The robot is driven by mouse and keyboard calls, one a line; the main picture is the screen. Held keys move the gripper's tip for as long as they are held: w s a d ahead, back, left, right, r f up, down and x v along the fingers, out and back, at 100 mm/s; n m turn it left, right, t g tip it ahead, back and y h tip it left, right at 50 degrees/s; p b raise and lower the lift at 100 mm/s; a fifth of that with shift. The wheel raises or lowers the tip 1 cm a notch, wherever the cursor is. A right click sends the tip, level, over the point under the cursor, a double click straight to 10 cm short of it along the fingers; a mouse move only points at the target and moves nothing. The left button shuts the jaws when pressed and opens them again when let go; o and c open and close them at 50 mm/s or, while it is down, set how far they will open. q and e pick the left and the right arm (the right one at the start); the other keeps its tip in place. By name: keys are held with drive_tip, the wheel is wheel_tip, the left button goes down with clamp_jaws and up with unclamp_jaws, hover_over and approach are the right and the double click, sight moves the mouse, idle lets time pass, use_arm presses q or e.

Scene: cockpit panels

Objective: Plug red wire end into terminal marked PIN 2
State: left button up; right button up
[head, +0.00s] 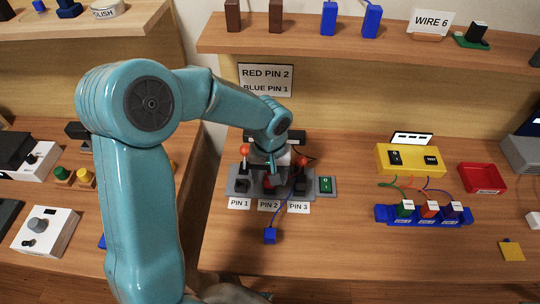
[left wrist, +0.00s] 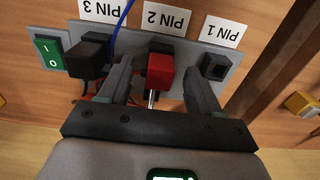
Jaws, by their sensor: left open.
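The red wire end (left wrist: 160,70) is a red block at the black PIN 2 terminal (left wrist: 162,47), behind the PIN 2 label (left wrist: 166,18). I cannot tell how deeply it is seated. In the head view the PIN 2 label (head: 269,205) is in the middle of the row. My left gripper (left wrist: 158,64) is open, with one finger on each side of the red block and gaps visible. In the head view my left gripper (head: 268,168) is over the grey terminal strip (head: 237,186), and my arm hides part of it. My right gripper is not in view.
The PIN 1 terminal (left wrist: 215,67) and PIN 3 terminal (left wrist: 88,55) flank the fingers. A blue wire end (head: 270,236) lies in front of the strip, its wire running up past PIN 3. A green switch (head: 326,185) is at right. A sign (head: 266,79) reads RED PIN 2, BLUE PIN 1.

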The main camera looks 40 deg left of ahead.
use_arm(q)
wheel_tip(320, 180, up, 15)
drive_tip(key=shift+p, duration=0.35)
idle(0.3)
